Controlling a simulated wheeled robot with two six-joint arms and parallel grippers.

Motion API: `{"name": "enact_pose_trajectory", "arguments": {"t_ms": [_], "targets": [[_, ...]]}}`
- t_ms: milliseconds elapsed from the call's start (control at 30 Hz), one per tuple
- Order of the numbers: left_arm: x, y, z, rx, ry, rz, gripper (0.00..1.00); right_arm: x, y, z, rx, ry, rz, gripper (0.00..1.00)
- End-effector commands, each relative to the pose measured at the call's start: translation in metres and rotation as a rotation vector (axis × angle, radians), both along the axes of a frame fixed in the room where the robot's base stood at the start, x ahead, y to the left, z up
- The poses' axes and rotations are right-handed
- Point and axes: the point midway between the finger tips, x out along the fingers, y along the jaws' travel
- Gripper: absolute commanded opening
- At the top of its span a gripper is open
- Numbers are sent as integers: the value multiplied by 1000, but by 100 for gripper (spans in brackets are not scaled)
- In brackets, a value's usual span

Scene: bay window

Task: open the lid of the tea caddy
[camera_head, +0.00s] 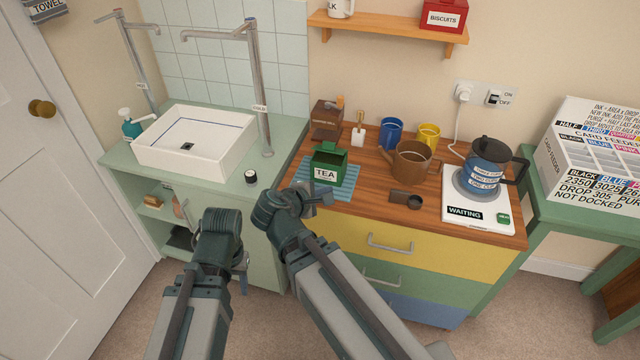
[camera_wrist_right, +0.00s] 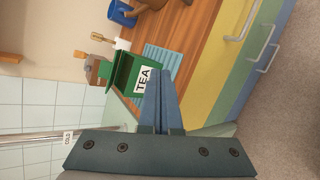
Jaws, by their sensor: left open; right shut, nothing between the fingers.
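The green tea caddy (camera_head: 327,173), with a white TEA label, stands on a blue striped mat (camera_head: 345,192) on the wooden counter. Its lid (camera_head: 330,151) appears raised at the back, with a darker green area below it; the lid also shows in the right wrist view (camera_wrist_right: 104,70). My right gripper (camera_head: 318,196) is shut and empty, its fingertips just in front of the caddy in the head view. In the right wrist view its fingers (camera_wrist_right: 160,82) point toward the label; I cannot tell if they touch. My left gripper (camera_head: 241,267) is open, low before the sink cabinet.
A brown pot (camera_head: 410,161), blue mug (camera_head: 390,133), yellow mug (camera_head: 428,137) and dark scoop (camera_head: 405,200) stand to the right. A kettle (camera_head: 485,168) sits on a white base marked WAITING. A wooden box (camera_head: 326,118) is behind the caddy. The sink (camera_head: 196,141) is left.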

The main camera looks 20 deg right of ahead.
Motion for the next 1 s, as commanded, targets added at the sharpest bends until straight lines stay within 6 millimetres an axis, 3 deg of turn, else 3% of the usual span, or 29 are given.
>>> {"name": "enact_pose_trajectory", "arguments": {"t_ms": [33,300,600,800,1000], "targets": [[0,0,-35,0,0,-1,50,6,-6,-23,-77,-1,37,0],[0,0,-122,1,-1,-3,50,36,-21,-39,-553,48,228,0],[0,1,-208,3,-3,-5,50,58,-8,-58,-1081,174,365,0],[1,1,-235,3,-3,-6,50,64,3,-63,-1296,246,400,0],[1,1,-239,3,-3,-6,50,66,8,-61,-1361,270,409,0]]}}
